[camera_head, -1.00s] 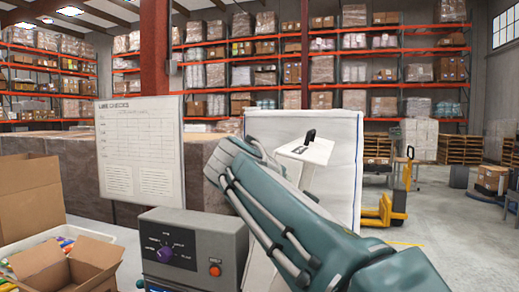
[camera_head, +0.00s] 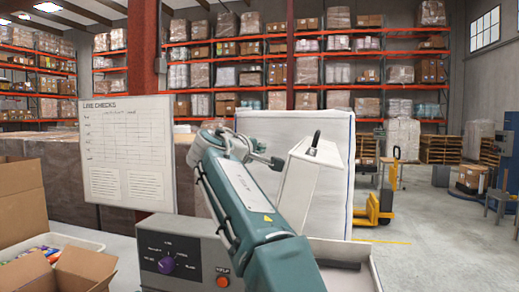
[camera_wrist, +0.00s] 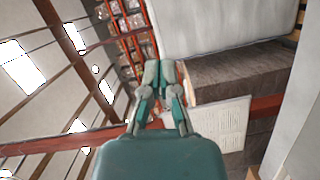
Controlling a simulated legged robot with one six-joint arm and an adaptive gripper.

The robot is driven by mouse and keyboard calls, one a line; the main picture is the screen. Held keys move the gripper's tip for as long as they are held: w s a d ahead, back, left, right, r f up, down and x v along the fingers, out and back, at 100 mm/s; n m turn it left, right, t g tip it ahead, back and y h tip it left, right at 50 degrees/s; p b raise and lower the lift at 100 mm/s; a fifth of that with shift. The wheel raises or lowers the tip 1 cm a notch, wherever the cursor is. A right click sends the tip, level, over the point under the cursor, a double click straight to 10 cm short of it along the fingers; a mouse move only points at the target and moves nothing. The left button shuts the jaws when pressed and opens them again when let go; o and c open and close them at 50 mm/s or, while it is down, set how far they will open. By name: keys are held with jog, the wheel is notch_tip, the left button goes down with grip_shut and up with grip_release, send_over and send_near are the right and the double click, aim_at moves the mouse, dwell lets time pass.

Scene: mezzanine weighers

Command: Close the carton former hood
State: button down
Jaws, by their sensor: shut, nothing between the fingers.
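The carton former hood (camera_head: 310,190) is a white panel standing raised and steeply tilted in the head view. A black handle (camera_head: 317,139) sits at its top edge. Its lower left part is hidden behind my arm. Below it, part of a pale open-topped base (camera_head: 340,250) shows. My gripper (camera_head: 276,163) is just left of the hood, below handle height; I cannot tell whether it touches. In the wrist view my gripper (camera_wrist: 160,68) has its fingertips together with nothing held. A pale surface at the right edge may be the hood.
A grey control box (camera_head: 180,255) with a purple knob and red button stands left of my arm. A white board (camera_head: 128,150) and open cartons (camera_head: 75,275) are further left. A big white block (camera_head: 340,125) stands behind the hood.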

jog(key=shift+w+d+f, duration=0.1)
jog(key=shift+d+f, duration=0.05)
jog(key=shift+d, duration=0.9)
jog(key=shift+w+d+f, duration=0.1)
jog(key=shift+d+f, duration=0.05)
jog(key=shift+d, duration=0.9)
jog(key=shift+d+f, duration=0.15)
jog(key=shift+d, duration=0.9)
jog(key=shift+d, duration=0.1)
